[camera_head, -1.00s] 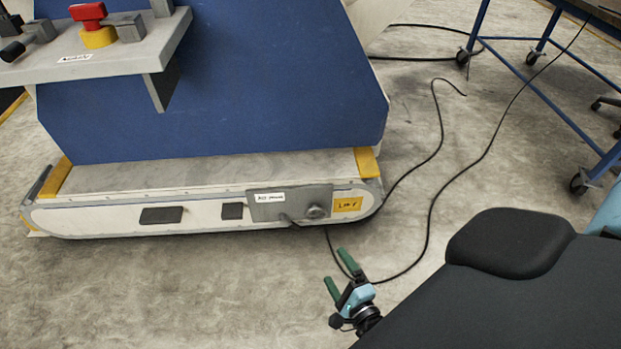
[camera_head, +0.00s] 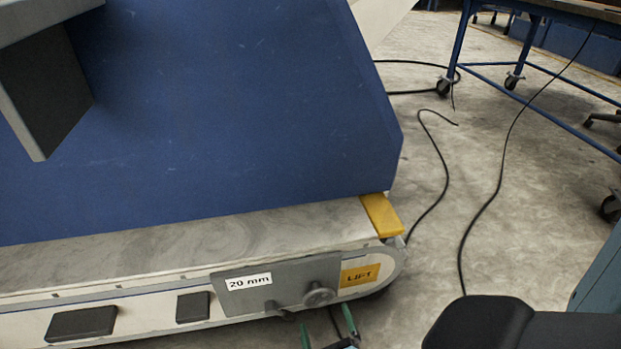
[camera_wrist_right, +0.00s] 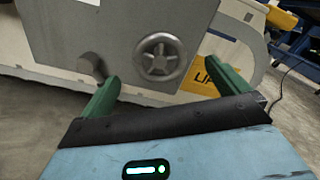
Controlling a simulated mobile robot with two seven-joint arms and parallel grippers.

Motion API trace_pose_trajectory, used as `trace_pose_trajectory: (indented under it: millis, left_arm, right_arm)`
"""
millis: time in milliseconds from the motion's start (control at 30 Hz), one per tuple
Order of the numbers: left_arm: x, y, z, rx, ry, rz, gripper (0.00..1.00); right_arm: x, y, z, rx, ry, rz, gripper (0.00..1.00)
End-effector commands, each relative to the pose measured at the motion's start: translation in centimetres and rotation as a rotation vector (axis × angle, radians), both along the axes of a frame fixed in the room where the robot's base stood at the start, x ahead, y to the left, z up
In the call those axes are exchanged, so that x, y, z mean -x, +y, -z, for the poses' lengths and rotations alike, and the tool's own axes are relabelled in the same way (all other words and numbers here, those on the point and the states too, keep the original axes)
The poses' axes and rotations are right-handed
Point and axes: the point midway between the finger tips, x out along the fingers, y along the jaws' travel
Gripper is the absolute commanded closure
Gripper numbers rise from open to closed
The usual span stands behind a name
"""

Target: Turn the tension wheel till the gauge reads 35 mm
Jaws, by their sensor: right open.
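The tension wheel (camera_head: 319,294) is a small grey spoked handwheel on a grey plate (camera_head: 262,281) at the right end of the machine's base. A white label on the plate, the gauge (camera_head: 248,282), reads 20 mm. In the right wrist view the wheel (camera_wrist_right: 160,58) shows just beyond my fingers, between them. My right gripper (camera_head: 327,325) has green fingers, is open and empty, and sits just below the wheel in the head view. It also shows in the right wrist view (camera_wrist_right: 164,90). A grey lever (camera_head: 279,310) sticks out left of the wheel. My left gripper is out of view.
A yellow LIFT label (camera_head: 360,275) is right of the wheel. A blue panel (camera_head: 220,110) rises behind the base, and a grey shelf (camera_head: 40,18) juts out at upper left. Black cables (camera_head: 480,210) lie on the open floor at right, near a wheeled blue-legged table (camera_head: 458,45).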

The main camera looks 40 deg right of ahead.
Motion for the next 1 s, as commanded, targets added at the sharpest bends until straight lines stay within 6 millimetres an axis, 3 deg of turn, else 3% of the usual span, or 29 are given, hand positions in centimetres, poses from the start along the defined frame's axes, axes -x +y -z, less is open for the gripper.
trace_pose_trajectory:
  millis: [367,800,1000]
  left_arm:
    - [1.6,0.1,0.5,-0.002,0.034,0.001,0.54]
    - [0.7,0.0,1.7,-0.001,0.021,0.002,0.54]
    - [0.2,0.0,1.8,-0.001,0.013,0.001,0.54]
  right_arm:
    - [-0.7,-0.2,0.4,-0.001,0.002,-0.001,0.00]
    - [-5.8,-3.3,0.4,-0.001,0.003,-0.001,0.00]
    - [-6.6,-3.9,0.4,-0.002,0.003,0.000,0.00]
